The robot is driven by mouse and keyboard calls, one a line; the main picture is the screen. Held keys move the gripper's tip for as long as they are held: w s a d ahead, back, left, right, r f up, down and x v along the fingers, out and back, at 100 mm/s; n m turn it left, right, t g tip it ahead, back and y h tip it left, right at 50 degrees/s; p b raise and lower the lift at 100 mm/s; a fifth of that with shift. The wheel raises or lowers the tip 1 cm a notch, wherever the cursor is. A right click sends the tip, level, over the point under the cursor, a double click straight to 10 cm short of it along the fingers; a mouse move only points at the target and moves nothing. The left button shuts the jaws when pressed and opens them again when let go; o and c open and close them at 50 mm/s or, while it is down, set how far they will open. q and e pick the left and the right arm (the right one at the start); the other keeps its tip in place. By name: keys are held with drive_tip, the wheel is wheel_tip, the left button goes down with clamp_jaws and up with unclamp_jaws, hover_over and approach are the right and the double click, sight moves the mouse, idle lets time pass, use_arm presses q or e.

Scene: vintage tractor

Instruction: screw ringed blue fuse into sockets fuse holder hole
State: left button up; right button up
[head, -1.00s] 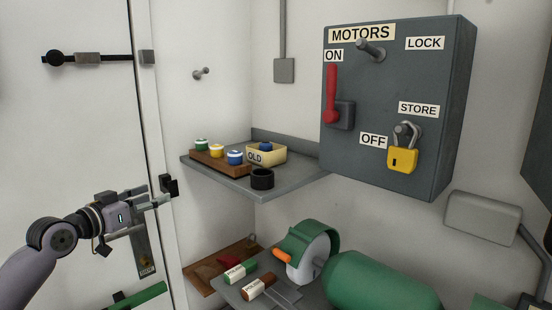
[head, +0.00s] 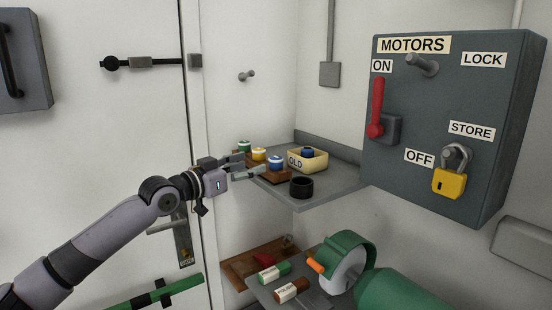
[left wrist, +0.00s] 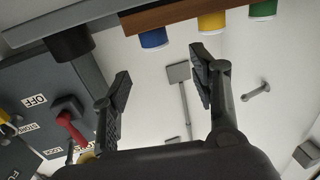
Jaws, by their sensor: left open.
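A blue fuse with a white ring (head: 276,162) stands at the right end of the wooden rack on the grey shelf. It also shows in the left wrist view (left wrist: 153,38). A second blue fuse (head: 308,152) lies in the cream OLD box (head: 308,164). My left gripper (head: 250,164) is open and empty at the rack's left front, its fingers close to the fuses in the picture. In the left wrist view my open fingers (left wrist: 160,84) have the blue fuse beyond them, apart. I cannot make out the sockets fuse holder hole. My right gripper is out of view.
Yellow (head: 259,154) and green (head: 244,146) fuses stand beside the blue one. A black cup (head: 301,188) sits near the front edge of the shelf (head: 335,190). The grey MOTORS box (head: 440,185) projects at right.

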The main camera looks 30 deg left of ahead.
sight(271, 161)
use_arm(q)
drive_tip(key=w+p, duration=0.1)
drive_tip(key=w, duration=0.1)
drive_tip(key=w+d+p, duration=0.1)
drive_tip(key=w, duration=0.1)
drive_tip(key=shift+w, duration=0.25)
drive_tip(key=w+p, duration=0.2)
drive_tip(key=w+d+p, duration=0.1)
drive_tip(key=w+p, duration=0.1)
drive_tip(key=shift+w+d+f, duration=0.1)
drive_tip(key=shift+w+d, duration=0.1)
drive_tip(key=shift+w+d+f, duration=0.1)
drive_tip(key=shift+w+f, duration=0.1)
drive_tip(key=shift+w, duration=0.15)
drive_tip(key=shift+s, duration=0.1)
drive_tip(key=shift+c, duration=0.7)
drive_tip(key=c, duration=1.1)
